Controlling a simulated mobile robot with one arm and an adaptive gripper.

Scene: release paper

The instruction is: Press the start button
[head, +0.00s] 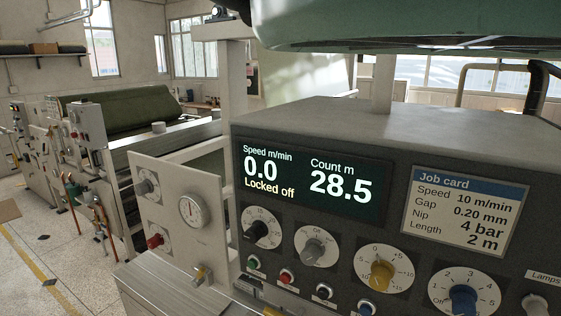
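A grey control console fills the right of the head view. Along its lower front run a green button (253,262), a red button (286,277), a black button (323,292) and a blue button (366,307). Their labels are too small to read, so I cannot tell which is marked start. The display (313,184) reads speed 0.0 m/min, "Locked off", and count 28.5 m. My gripper is not in view.
Above the buttons sit black (262,229), grey (315,247), yellow (382,274) and blue (463,299) dials. A job card (469,211) reads 10 m/min, 0.20 mm, 4 bar, 2 m. A gauge panel (175,215) stands left. A green overhead body (400,22) hangs above.

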